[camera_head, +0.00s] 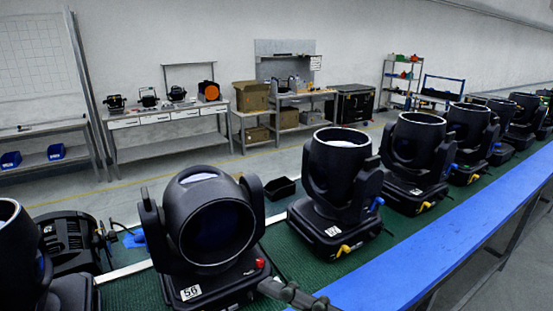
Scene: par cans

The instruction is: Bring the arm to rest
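Black moving-head stage lights stand in a row on a green-topped bench (120,292). The nearest full one (215,228) bears the number 56, has a red knob at its base and turns its lens toward me. Another light (335,180) stands behind it to the right with its round top facing up. A dark jointed part, which looks like my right gripper (290,293), shows at the bottom edge beside the base of light 56. Its fingers are too dark and small to read, and I cannot tell whether it touches the light. My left gripper is not in view.
A blue strip (430,250) runs along the bench's right edge. A black ribbed device (70,240) lies at the left, next to a partly cut-off light (18,250). A small black bin (280,188) sits behind the row. Worktables (165,135) and shelves (400,80) line the wall.

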